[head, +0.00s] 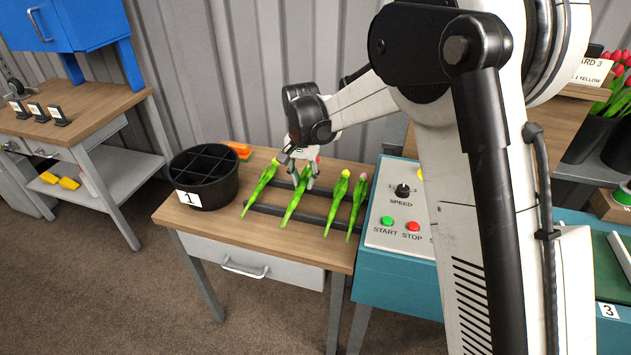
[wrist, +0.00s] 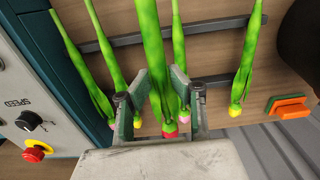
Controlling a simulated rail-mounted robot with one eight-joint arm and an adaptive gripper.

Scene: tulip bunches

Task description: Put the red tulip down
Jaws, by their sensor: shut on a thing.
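The red tulip (wrist: 169,129) is between my gripper's fingers (wrist: 160,100) in the wrist view, its head near the palm and its green stem running up the picture. In the head view, my gripper (head: 298,171) is shut around the upper part of its green stem (head: 293,205), over two dark rails (head: 290,212) on the wooden table. It looks larger than the neighbouring tulips in the wrist view. Whether its stem touches the rails is unclear. A pink tulip head (wrist: 186,113) shows close beside it, partly hidden by the right finger.
A yellow tulip (head: 260,188) lies left of my gripper; yellow (head: 338,203) and pink (head: 357,205) ones lie right. A black divided bucket (head: 205,172) labelled 1 stands left, beside an orange object (head: 240,150). A control panel with START and STOP buttons (head: 400,222) borders the right.

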